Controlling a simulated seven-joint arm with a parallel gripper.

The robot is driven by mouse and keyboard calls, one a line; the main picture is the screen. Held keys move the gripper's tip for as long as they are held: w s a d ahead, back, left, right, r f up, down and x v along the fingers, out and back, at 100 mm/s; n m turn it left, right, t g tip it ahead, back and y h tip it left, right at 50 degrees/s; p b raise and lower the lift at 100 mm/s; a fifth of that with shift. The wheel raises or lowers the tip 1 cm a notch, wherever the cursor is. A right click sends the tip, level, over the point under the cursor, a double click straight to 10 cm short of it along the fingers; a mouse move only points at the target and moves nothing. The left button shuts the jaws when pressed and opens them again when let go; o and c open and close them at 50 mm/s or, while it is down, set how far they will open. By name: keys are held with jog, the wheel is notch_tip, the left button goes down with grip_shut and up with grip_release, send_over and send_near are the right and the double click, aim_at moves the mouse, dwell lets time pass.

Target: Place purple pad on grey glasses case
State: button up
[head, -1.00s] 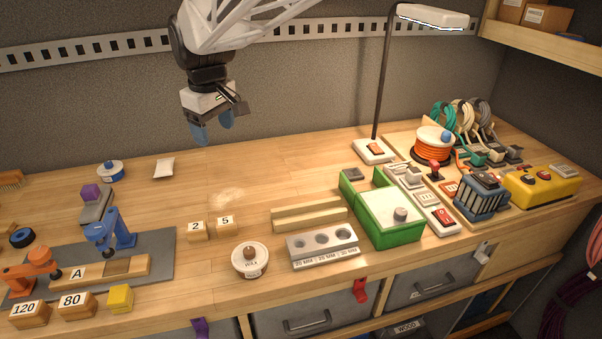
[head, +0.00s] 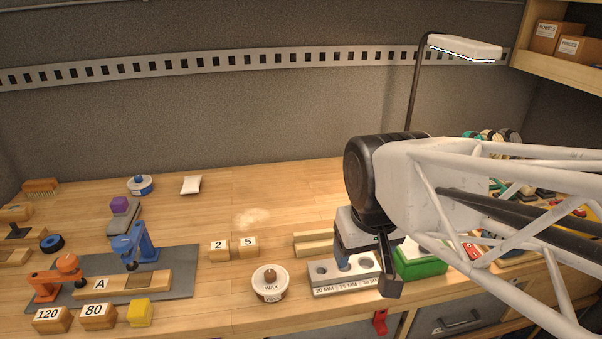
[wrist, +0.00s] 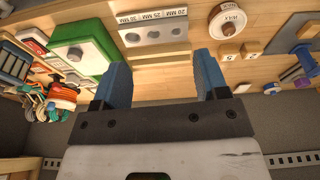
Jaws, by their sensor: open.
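A small purple block (head: 119,203), the only thing that looks like the purple pad, is at the back left of the bench. It sits at the far end of a grey oblong object (head: 122,222), which looks like the glasses case; I cannot tell if it rests on it or stands just behind it. My gripper (head: 344,260) is far to the right, above the grey hole block. In the wrist view my gripper (wrist: 162,72) shows two blue fingers spread wide with nothing between them. My arm hides part of the right side of the bench.
A blue clamp (head: 146,243) stands just in front of the grey oblong on a grey mat (head: 185,283). A wax tin (head: 269,283), number blocks (head: 219,250) and the hole block (head: 324,282) lie between. The bench behind them is mostly clear.

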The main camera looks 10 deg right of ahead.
jog(key=shift+s+d+f+m, duration=0.25)
jog(key=shift+s+f, duration=0.15)
jog(key=shift+s, duration=0.25)
jog(key=shift+s+d+f+m, duration=0.2)
jog(key=shift+s+f, duration=0.15)
jog(key=shift+s, duration=0.3)
dwell(0.4)
